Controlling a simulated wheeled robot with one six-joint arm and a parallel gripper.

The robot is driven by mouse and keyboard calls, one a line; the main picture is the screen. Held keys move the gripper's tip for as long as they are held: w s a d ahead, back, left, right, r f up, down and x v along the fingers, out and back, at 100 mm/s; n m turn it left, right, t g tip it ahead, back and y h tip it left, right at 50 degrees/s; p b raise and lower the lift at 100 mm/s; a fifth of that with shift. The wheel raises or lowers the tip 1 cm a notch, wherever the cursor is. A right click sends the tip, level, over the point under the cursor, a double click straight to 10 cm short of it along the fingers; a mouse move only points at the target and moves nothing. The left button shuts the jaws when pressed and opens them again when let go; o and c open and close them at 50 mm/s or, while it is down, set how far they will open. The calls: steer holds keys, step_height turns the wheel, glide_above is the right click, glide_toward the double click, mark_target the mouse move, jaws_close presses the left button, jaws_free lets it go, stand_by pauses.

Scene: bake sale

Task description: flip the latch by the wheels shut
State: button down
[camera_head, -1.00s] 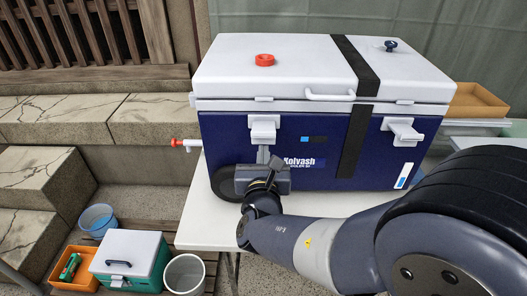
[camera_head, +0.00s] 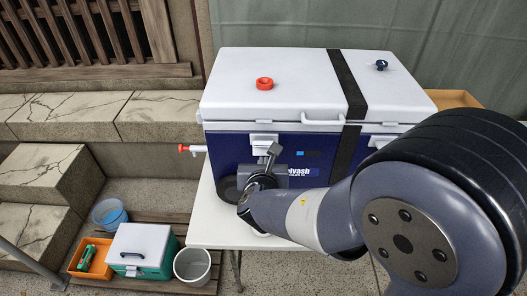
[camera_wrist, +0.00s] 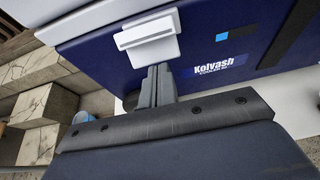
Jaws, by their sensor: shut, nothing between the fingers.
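The blue cooler (camera_head: 225,145) with a white lid stands on a white table (camera_head: 205,222). A dark wheel (camera_head: 227,189) shows at its lower left, partly behind my gripper. The white latch by the wheel (camera_head: 262,138) is on the left of the front face; in the wrist view the latch (camera_wrist: 147,38) looks like a slotted plate lying close to the blue wall. My gripper (camera_head: 273,149) is shut and empty. Its fingertips (camera_wrist: 158,70) are at the latch's lower edge; I cannot tell if they touch.
A red-tipped spigot (camera_head: 190,149) juts out left. Below left are a small teal cooler (camera_head: 155,272), buckets and an orange tray. Stone steps (camera_head: 160,118) lie behind.

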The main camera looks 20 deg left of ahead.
mark_target(264, 144)
steer(key=shift+w+r+g+h+p, duration=0.2)
steer(key=shift+r+g+p, duration=0.65)
steer(key=shift+p, duration=1.35)
steer(key=shift+w+r+g+h+p, duration=0.2)
steer(key=shift+r+g+p, duration=0.65)
steer(key=shift+p, duration=1.35)
steer(key=shift+w+a+r+p, duration=0.15)
steer(key=shift+w+r+p, duration=0.3)
steer(key=shift+r+p, duration=0.6)
steer(key=shift+w+f, duration=0.1)
steer(key=shift+f, duration=0.2)
steer(key=shift+r, duration=0.1)
steer(key=shift+r+p, duration=0.7)
steer(key=shift+r, duration=0.05)
